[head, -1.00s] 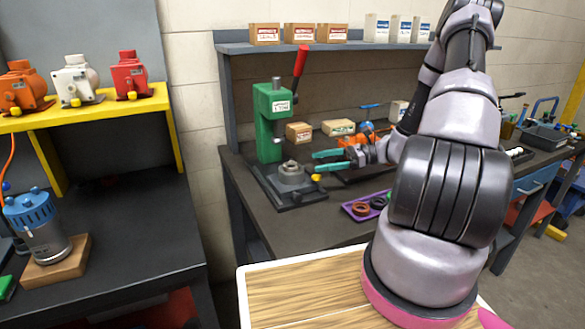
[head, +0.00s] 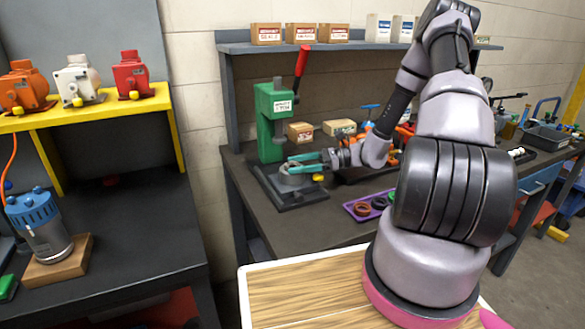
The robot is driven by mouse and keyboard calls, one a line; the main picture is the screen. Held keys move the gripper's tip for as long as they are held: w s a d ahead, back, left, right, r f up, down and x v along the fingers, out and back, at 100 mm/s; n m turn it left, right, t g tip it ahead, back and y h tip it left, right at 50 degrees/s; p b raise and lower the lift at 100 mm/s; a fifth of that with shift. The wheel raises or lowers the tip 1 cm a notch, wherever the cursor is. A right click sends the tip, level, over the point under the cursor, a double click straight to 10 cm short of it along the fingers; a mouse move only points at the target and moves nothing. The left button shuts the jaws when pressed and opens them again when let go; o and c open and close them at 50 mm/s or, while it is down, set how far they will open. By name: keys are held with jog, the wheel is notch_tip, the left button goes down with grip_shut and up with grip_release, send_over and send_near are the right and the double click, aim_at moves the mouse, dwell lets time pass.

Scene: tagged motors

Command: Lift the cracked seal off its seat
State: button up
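The seat is a round grey metal piece (head: 290,179) on the base of the green arbor press (head: 272,122). The cracked seal itself is too small and too covered by my fingers to make out. My gripper (head: 290,165) has two teal fingers pointing left, at the top of the seat. The fingers are apart, one on the far side and one on the near side of the seat's top. I cannot tell whether they touch anything between them.
A purple tray (head: 349,210) with a brown ring (head: 362,209) and other rings lies right of the press. The press's red lever (head: 301,62) stands up above. Small boxes (head: 300,132) stand behind. A yellow-tipped part (head: 318,178) sits beside the seat.

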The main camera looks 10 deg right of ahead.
aim_at(298, 164)
jog(key=c, duration=0.9)
jog(key=shift+c, duration=0.2)
notch_tip(298, 164, up, 13)
